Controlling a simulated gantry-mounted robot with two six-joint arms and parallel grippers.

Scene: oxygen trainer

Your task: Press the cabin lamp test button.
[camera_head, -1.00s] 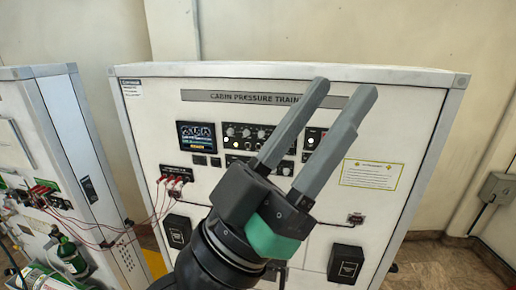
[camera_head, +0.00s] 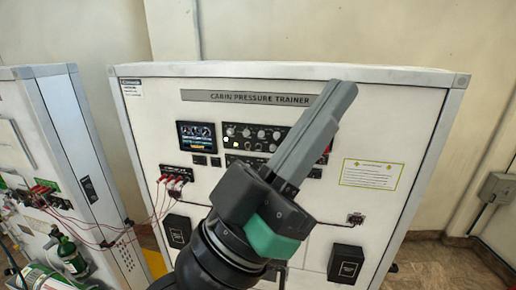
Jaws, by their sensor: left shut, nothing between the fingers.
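My left gripper (camera_head: 335,95) is shut and empty, its two grey fingers together and pointing up and to the right. It is in front of the white cabin pressure trainer cabinet (camera_head: 400,125) and covers part of the control panel (camera_head: 245,134). The panel has a row of round knobs, a small screen (camera_head: 197,136) at its left and small dark switches below. I cannot pick out the cabin lamp test button; the fingers hide the panel's right part, where a bit of red shows at their edge. My right gripper is not in view.
Red leads hang from a jack block (camera_head: 176,173) at the cabinet's left. Two black boxes (camera_head: 345,263) (camera_head: 177,230) sit low on its front. A second white cabinet (camera_head: 60,130) stands at the left, with a green cylinder (camera_head: 69,254) by it.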

